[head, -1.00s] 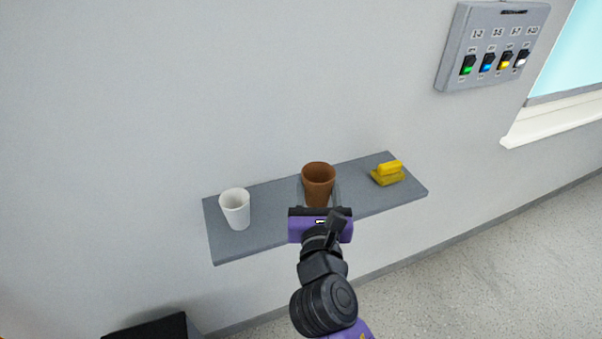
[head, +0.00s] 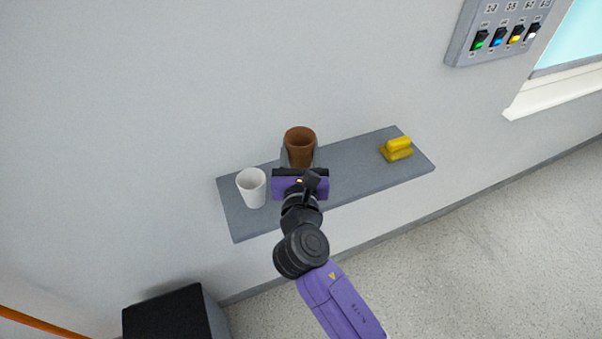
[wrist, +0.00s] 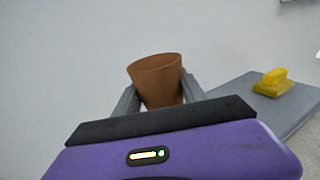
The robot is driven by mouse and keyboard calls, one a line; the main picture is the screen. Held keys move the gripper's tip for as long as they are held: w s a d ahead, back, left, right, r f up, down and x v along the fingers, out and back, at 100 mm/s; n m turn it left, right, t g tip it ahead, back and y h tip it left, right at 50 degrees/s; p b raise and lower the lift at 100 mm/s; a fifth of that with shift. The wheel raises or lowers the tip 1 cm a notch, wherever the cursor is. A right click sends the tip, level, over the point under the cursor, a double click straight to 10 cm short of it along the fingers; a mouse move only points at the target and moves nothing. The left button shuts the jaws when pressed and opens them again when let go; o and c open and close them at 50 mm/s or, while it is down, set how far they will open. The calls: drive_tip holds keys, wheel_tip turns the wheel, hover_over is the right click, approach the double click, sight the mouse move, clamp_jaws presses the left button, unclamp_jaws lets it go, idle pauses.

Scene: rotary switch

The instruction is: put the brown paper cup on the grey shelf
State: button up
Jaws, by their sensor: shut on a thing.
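The brown paper cup (head: 300,142) is upright between the fingers of my gripper (head: 300,162), over the back part of the grey shelf (head: 350,182). In the wrist view the brown cup (wrist: 158,80) shows between the two grey fingers of my gripper (wrist: 160,95), which is shut on it. The cup's lower part is hidden by my gripper's body, so I cannot tell whether its base touches the shelf. The shelf also shows in the wrist view (wrist: 232,98).
A white cup (head: 252,188) stands on the shelf's left end, close to my gripper. A yellow object (head: 397,149) lies near its right end. The shelf between is clear. A switch panel (head: 495,35) is on the wall. A black box (head: 170,315) stands below left.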

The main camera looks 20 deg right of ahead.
drive_tip(key=shift+f+b, duration=0.7)
drive_tip(key=shift+f, duration=3.3)
drive_tip(key=shift+f, duration=0.25)
drive_tip(key=o, duration=1.3)
drive_tip(key=shift+r, duration=0.1)
drive_tip(key=shift+r, duration=0.15)
drive_tip(key=b+v, duration=0.2)
drive_tip(key=v, duration=1)
